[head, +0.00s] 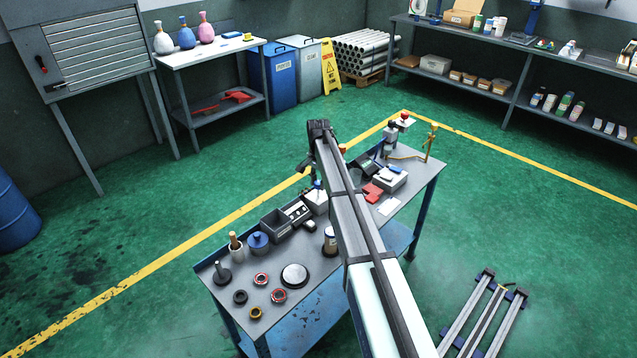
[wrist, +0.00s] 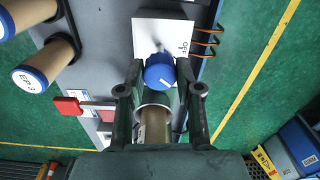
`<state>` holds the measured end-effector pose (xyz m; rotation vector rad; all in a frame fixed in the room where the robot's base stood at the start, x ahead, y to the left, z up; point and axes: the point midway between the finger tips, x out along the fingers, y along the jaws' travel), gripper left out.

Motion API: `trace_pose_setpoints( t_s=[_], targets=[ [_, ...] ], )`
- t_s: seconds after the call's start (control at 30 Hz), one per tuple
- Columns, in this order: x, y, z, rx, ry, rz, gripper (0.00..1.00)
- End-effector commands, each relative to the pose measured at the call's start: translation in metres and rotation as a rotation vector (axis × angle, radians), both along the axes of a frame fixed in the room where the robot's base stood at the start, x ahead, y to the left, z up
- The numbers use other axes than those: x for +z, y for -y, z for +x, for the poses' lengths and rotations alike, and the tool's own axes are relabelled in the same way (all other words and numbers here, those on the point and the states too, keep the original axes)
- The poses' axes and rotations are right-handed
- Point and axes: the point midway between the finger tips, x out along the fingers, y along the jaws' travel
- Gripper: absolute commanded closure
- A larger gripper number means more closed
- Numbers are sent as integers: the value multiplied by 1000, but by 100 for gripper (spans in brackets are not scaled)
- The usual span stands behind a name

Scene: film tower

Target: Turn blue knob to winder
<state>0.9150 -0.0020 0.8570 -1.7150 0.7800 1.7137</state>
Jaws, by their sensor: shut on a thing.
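The blue knob (wrist: 160,72) stands out from a white plate (wrist: 150,28) in the wrist view. My gripper (wrist: 158,75) has its two dark fingers on either side of the knob and is shut on it. Small dark lettering (wrist: 184,48) on the plate is right of the knob; I cannot read it surely. The knob's pointing direction is hard to tell.
In the wrist view, blue-ended rolls (wrist: 30,80) and a red-handled part (wrist: 68,106) are at left, copper loops (wrist: 205,42) at right.

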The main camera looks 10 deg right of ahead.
Motion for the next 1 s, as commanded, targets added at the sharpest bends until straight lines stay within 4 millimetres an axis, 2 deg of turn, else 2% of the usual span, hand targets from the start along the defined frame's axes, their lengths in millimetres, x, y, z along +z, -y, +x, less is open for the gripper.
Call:
trace_pose_setpoints(
  t_s=[0.37, 0.4, 0.43, 0.47, 0.8, 1.0],
  targets=[
    [-1, 0, -1, -4, -2, -1, 100],
    [-1, 0, -1, -4, -2, -1, 55],
    [-1, 0, -1, -4, -2, -1, 44],
    [-1, 0, -1, -4, -1, 0, 40],
    [1, 0, 0, -3, 0, 0, 40],
    [20, 0, 0, -3, 0, 0, 40]
  ],
)
